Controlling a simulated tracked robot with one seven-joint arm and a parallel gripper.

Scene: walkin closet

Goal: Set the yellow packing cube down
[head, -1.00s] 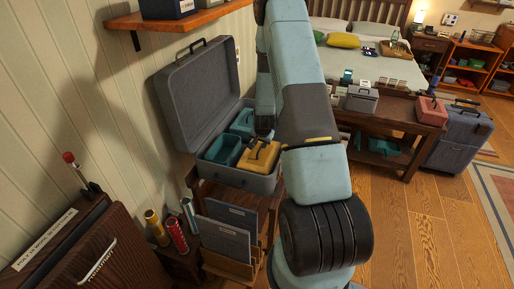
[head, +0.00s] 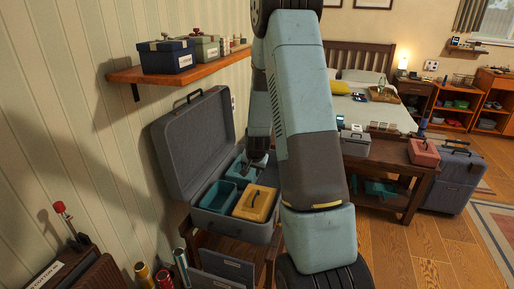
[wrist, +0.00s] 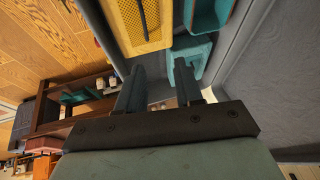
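The yellow packing cube (head: 255,204) lies in the front right part of the open grey suitcase (head: 238,228), its dark handle up. In the wrist view the yellow cube (wrist: 136,32) is at the top, beyond my fingertips and apart from them. My gripper (wrist: 160,82) has its two fingers spread with nothing held between them. In the head view my gripper (head: 258,161) is small and partly hidden by my arm, behind the yellow cube and over the suitcase's back area. A teal cube (head: 217,194) lies left of the yellow one, and another teal piece (head: 240,168) lies behind.
The suitcase lid (head: 190,145) stands open against the wall. A wall shelf (head: 180,66) with boxes hangs above it. A dark wood bench (head: 385,150) holding a grey case (head: 370,147) and a pink case (head: 423,152) stands right. Wooden floor (head: 410,240) is clear there.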

